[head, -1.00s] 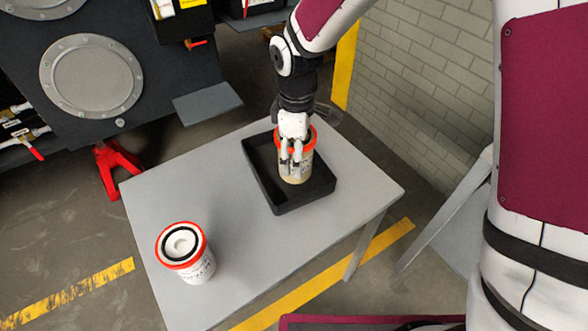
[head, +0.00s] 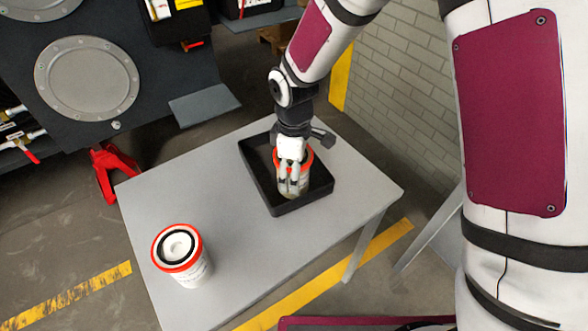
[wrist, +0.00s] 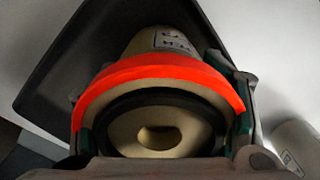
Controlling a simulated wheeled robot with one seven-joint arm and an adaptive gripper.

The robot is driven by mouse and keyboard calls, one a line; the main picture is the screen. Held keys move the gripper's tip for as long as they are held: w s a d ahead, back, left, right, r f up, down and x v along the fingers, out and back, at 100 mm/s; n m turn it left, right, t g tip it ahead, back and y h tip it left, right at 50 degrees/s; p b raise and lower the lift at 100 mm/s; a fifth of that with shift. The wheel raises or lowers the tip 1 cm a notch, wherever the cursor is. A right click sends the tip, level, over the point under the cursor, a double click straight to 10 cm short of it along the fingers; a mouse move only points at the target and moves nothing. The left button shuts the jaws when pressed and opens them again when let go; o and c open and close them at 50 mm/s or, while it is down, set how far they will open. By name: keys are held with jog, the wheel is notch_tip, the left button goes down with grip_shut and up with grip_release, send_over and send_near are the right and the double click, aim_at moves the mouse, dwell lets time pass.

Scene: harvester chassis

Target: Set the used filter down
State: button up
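The used filter (head: 306,160), a tan cylinder with a red-orange rim, is upright or nearly so inside the black tray (head: 262,192). Its lower end looks at or very near the tray floor; I cannot tell if it touches. My gripper (head: 291,184) reaches down from above and is shut on the filter, with white fingers across its side. In the wrist view the filter's red rim (wrist: 160,72), black seal and central hole show, with a finger on each side. The tray (wrist: 62,70) lies beneath it.
A cleaner white filter (head: 197,272) with a red rim stands on the grey table (head: 235,225), front left of the tray. Table space between them is clear. A dark machine (head: 150,80) stands behind left, a brick wall (head: 420,90) at right.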

jog(key=shift+o, duration=1.1)
jog(key=shift+r, duration=0.1)
notch_tip(320, 180, up, 12)
jog(key=shift+r+p, duration=0.1)
jog(key=shift+p, duration=0.6)
